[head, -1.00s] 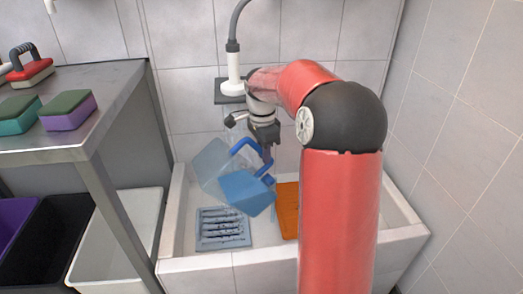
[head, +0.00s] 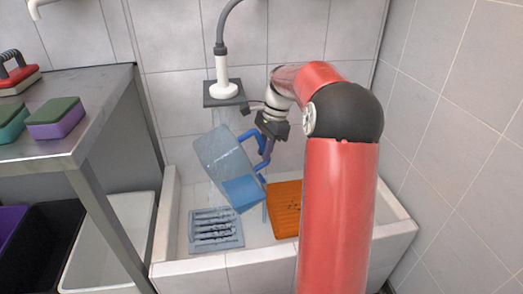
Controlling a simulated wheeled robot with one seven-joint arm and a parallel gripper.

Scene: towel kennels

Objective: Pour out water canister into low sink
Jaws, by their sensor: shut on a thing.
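The water canister (head: 222,158) is a clear, pale blue container with a darker blue handle. It is tilted over the low sink (head: 195,275), with blue water (head: 242,192) gathered in its lower right end. A thin blue streak shows below that end; I cannot tell for sure whether it is running water. My gripper (head: 267,152) is shut on the canister's handle, at the canister's right side. The fingertips are small and partly hidden by the handle.
The metal table (head: 60,150) with sponges (head: 56,118) is at left, above bins (head: 112,245).

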